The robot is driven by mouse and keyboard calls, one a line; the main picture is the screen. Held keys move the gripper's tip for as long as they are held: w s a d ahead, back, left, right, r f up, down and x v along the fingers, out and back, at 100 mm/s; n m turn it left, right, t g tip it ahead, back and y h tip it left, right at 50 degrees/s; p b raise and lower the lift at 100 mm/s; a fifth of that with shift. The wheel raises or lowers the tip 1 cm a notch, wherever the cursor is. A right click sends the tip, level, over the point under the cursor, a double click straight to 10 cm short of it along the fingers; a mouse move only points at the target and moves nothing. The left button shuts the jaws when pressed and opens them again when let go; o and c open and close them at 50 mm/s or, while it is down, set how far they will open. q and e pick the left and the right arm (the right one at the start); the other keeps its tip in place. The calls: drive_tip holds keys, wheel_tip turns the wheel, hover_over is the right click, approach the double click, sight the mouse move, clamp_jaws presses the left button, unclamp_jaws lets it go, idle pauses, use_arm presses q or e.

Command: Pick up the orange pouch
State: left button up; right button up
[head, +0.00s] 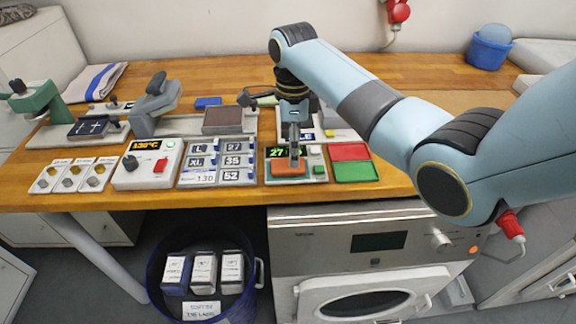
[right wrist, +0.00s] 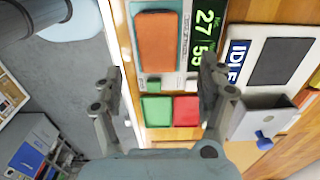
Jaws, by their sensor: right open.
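The orange pouch (head: 289,168) lies flat on a small device with a lit display reading 27 near the table's front edge. It also shows in the right wrist view (right wrist: 157,40), at the top of the picture. My right gripper (head: 294,152) points down over the device, overlapping the pouch's back edge in the head view. In the right wrist view its two fingers (right wrist: 161,82) are spread apart with nothing between them, and the pouch lies beyond the fingertips. I cannot tell the exact height above it. My left gripper is not in view.
A red pad (head: 350,152) and green pad (head: 355,171) lie right of the device. A size-label board (head: 211,162) and a heater control box (head: 147,163) are to the left. A blue bin (head: 159,252) with packs stands on the floor.

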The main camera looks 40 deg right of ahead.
sight(288, 167)
wheel_tip(288, 167, down, 5)
drive_tip(key=shift+s+f, duration=0.1)
drive_tip(key=shift+r, duration=0.2)
drive_tip(key=c, duration=1.4)
